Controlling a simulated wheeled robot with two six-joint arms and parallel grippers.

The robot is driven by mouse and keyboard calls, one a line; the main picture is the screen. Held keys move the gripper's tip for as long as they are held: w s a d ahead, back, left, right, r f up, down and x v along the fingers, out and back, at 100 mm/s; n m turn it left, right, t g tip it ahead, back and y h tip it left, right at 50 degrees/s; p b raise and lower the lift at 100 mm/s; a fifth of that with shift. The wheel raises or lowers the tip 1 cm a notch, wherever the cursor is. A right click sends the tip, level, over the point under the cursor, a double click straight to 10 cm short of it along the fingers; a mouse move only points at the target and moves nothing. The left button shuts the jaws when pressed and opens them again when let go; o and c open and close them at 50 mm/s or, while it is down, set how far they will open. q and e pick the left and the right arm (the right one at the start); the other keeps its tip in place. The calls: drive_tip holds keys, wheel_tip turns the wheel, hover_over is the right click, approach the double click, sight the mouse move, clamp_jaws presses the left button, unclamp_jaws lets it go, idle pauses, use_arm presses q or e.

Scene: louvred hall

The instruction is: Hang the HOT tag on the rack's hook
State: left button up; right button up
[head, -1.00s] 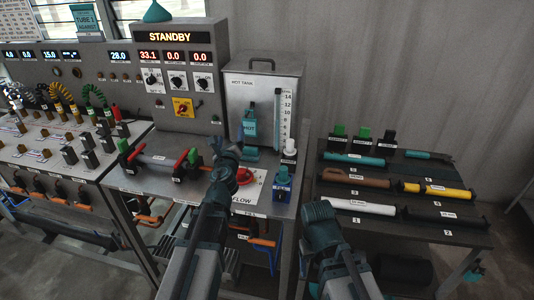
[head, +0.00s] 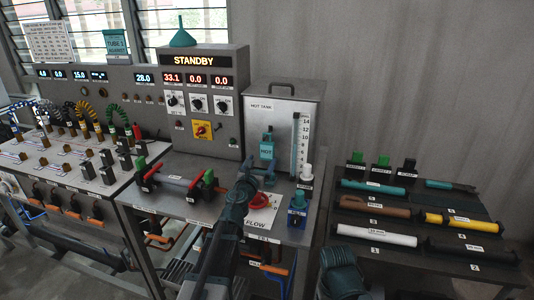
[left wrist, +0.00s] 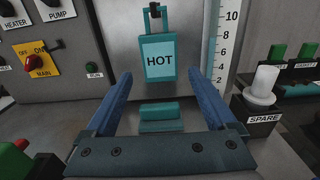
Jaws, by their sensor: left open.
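The teal HOT tag (left wrist: 159,60) hangs upright in front of the grey hot tank. Its top meets a dark hook-like piece (left wrist: 155,14), apparently the rack's hook; the exact contact is too small to tell. The tag also shows in the head view (head: 267,150). A teal base (left wrist: 160,116) sits below it. My left gripper (left wrist: 170,77) is open, its blue fingers apart on either side below and in front of the tag, with nothing between them. In the head view my left gripper (head: 252,170) is just below and left of the tag.
The hot tank (head: 284,108) with its level scale stands behind the tag. A white-topped SPARE piece (left wrist: 262,85) is right of the fingers. A blue-capped fitting (head: 298,205) and red valve knob (head: 260,200) are close by. A dark table (head: 380,262) with several tubes is at the right.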

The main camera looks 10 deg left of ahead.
sight(266, 153)
use_arm(q)
drive_tip(key=w, duration=0.7)
drive_tip(key=shift+d, duration=0.1)
drive_tip(key=shift+s, duration=0.1)
clamp_jaws()
idle(0.5)
